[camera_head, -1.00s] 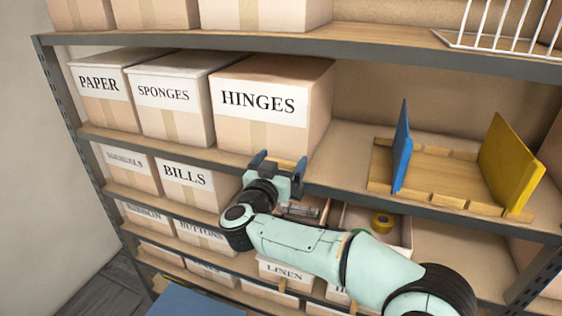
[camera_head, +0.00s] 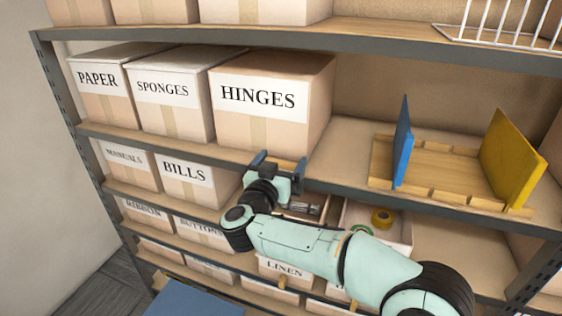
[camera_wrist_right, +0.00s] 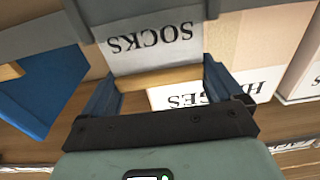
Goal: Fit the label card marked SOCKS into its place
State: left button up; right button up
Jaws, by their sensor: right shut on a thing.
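My right gripper (camera_head: 278,162) is at the front edge of the middle shelf, just below the box marked HINGES (camera_head: 268,105). In the right wrist view my right gripper (camera_wrist_right: 160,88) is shut on a wooden strip (camera_wrist_right: 160,78) that spans between its blue fingers. The white card marked SOCKS (camera_wrist_right: 152,45) borders this strip and appears upside down, close to the grey shelf edge. I cannot tell whether the card touches the shelf edge. In the head view the card is hidden by my gripper. My left gripper is not in view.
Boxes marked PAPER (camera_head: 100,90) and SPONGES (camera_head: 170,100) stand left of HINGES. A wooden rack with a blue panel (camera_head: 403,145) and a yellow panel (camera_head: 510,160) stands to the right.

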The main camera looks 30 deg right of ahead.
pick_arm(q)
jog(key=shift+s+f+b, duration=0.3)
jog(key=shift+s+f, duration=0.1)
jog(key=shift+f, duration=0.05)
pick_arm(e)
jog(key=shift+f, duration=1.15)
dwell(0.4)
jog(key=o, duration=0.7)
jog(key=shift+o, duration=0.2)
